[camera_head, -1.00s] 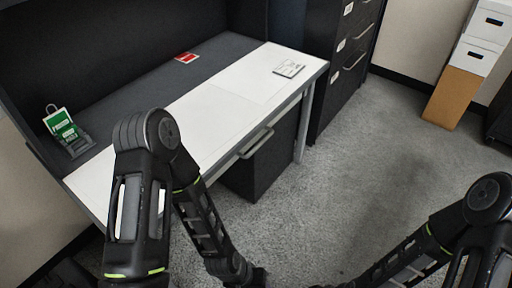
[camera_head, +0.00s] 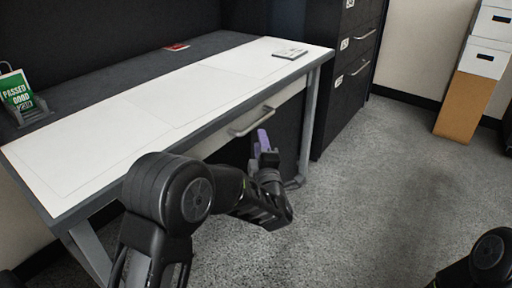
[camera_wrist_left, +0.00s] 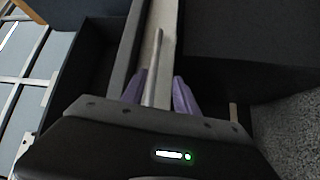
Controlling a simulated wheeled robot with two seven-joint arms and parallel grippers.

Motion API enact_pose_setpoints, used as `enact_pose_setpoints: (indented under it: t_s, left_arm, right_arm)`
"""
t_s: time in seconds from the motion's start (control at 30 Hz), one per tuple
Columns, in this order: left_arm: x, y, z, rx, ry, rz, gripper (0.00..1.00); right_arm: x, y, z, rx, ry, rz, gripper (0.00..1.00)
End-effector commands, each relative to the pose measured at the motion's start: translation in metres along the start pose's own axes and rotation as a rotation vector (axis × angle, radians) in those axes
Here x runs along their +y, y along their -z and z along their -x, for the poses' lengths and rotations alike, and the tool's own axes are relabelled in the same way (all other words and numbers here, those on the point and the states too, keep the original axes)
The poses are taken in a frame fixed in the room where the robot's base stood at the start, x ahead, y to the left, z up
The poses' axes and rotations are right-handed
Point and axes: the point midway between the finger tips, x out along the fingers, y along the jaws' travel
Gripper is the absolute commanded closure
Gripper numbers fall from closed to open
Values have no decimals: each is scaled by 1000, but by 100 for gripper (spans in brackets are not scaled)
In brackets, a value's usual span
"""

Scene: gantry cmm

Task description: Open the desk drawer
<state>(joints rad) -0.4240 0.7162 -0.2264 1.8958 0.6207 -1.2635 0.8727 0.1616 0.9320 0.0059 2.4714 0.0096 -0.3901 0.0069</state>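The desk drawer (camera_head: 285,95) is a pale front panel under the white-topped desk, looking flush with the desk edge. Its grey bar handle (camera_head: 252,122) sticks out from the front. My left gripper (camera_head: 262,141), with purple fingers, is just below and beside the right part of the handle. In the left wrist view the handle (camera_wrist_left: 155,62) runs lengthwise between the two spread fingers of the left gripper (camera_wrist_left: 158,95), with a gap visible at the right finger. Contact at the left finger is unclear. My right gripper is out of view; only part of that arm shows at bottom right.
A dark cabinet (camera_head: 347,90) stands right of the desk, close to its metal leg (camera_head: 308,125). White boxes (camera_head: 485,58) stand at the far right. Carpet in between is clear.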

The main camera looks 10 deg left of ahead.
Motion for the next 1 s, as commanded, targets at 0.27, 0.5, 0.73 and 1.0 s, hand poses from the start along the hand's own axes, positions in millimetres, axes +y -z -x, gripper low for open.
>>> enact_pose_setpoints:
  t_s: [0.27,0.5,0.73,1.0]
  left_arm:
    - [10,4,-2,32,-34,43,64]
    - [8,4,-4,30,-32,41,64]
    - [8,4,-28,31,-33,41,64]
    - [8,5,-68,30,-32,41,64]
  right_arm:
    - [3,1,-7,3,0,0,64]
    - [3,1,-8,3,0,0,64]
    - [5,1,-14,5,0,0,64]
    - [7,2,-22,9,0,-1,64]
